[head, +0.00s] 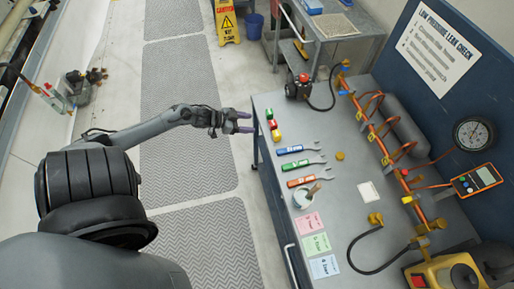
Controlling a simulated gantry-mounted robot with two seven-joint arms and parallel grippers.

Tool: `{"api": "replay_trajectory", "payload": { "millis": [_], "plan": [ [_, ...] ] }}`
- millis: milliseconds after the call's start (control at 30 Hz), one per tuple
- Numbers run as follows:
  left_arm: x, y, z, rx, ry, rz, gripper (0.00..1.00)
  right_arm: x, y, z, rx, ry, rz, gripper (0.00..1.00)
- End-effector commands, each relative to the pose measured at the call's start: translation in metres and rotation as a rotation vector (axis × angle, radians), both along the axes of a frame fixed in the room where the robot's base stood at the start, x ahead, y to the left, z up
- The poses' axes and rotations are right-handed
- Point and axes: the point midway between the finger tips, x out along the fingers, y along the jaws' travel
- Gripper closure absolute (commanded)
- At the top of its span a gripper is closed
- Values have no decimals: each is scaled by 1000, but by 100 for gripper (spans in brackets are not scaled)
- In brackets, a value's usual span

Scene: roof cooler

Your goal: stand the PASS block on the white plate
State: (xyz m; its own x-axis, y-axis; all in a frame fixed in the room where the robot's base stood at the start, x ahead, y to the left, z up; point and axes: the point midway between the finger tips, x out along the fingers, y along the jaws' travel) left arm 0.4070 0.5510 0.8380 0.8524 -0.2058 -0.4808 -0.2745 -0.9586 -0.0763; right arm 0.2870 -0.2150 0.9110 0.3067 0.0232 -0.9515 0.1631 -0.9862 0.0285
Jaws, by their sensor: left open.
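A short row of small coloured blocks lies near the bench's left edge: a green block (269,113), a red block (273,124) and a yellow one (277,134). Any lettering on them is too small to read, so I cannot tell which is the PASS block. The white plate (369,192) lies flat on the grey bench, right of the middle, and looks bare. My left gripper (246,122) is open and empty, just left of the blocks and apart from them. My right gripper is not in view.
Blue (290,150), green (296,164) and red (303,181) wrenches lie on the grey bench (345,125). Copper pipework (376,130) and a hose (368,262) line the right side.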

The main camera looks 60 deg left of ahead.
Motion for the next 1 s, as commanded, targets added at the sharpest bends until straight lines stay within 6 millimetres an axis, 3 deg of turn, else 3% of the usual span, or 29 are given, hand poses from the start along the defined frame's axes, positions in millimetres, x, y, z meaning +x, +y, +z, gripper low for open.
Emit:
{"api": "replay_trajectory", "payload": {
  "millis": [33, 167, 367, 567, 700, 900, 1000],
  "plan": [
    [0, -25, -12, 26, 26, 9, 39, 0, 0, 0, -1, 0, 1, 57],
    [-3, -81, -32, 114, 115, 50, 39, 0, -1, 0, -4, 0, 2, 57],
    [-16, -158, -34, 202, 251, 115, 39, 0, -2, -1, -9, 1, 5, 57],
    [-44, -233, -8, 223, 416, 166, 39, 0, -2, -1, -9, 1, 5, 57],
    [-71, -279, 23, 199, 550, 180, 39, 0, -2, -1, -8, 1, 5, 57],
    [-105, -319, 60, 149, 692, 164, 39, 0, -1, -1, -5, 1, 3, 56],
    [-115, -328, 69, 133, 730, 155, 39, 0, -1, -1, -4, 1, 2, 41]
  ]
}}
